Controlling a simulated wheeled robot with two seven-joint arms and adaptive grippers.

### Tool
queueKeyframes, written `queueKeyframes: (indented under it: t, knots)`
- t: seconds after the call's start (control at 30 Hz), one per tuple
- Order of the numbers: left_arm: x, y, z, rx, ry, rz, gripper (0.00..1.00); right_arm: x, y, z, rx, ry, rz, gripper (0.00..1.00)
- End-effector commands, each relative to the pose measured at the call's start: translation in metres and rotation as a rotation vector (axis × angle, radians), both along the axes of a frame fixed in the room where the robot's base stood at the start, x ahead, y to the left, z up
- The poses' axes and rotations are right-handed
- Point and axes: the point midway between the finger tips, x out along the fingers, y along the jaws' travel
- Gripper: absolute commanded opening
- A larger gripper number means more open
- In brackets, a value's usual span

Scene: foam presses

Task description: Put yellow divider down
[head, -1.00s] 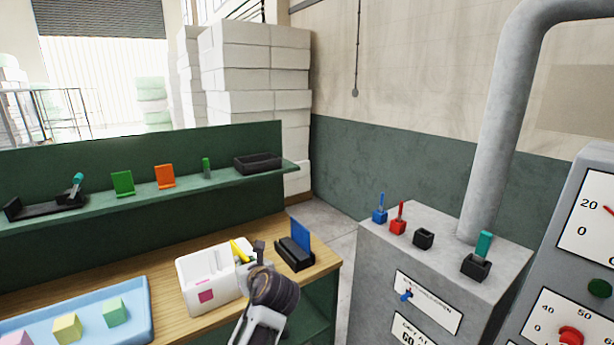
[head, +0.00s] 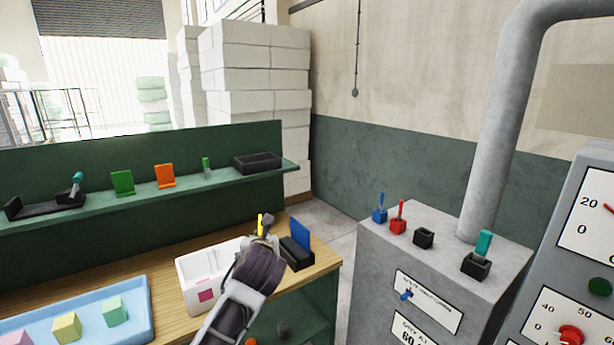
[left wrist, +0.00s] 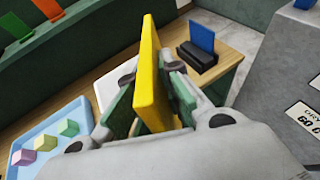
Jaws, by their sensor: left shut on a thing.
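The yellow divider (left wrist: 153,80) is held upright in my left gripper (left wrist: 152,108), whose two finger pads press on its sides in the left wrist view. In the head view only a small part of the yellow divider (head: 261,224) shows behind my left gripper (head: 262,242). The gripper is above the table, by the right end of the white box (head: 195,290) and left of the black holder (head: 296,254) with a blue divider (head: 301,236) standing in it. Whether the yellow divider touches anything below is hidden. My right gripper is not in view.
A light blue tray (head: 148,338) with pastel cubes lies at the left of the wooden table (head: 170,318). The green shelf (head: 225,183) behind carries green and orange dividers and black holders. A grey cabinet (head: 440,245) with small levers stands to the right.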

Motion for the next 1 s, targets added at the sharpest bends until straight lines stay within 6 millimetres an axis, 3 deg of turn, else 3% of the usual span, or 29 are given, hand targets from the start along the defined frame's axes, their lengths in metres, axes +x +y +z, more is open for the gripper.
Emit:
queueKeyframes:
  t: [0.47,1.0]
  knots:
    - [-0.021,0.015,-0.050,0.004,0.002,-0.091,0.00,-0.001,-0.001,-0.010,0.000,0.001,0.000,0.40]
    - [-0.058,0.046,-0.140,0.003,0.004,-0.138,0.00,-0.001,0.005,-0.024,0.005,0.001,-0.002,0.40]
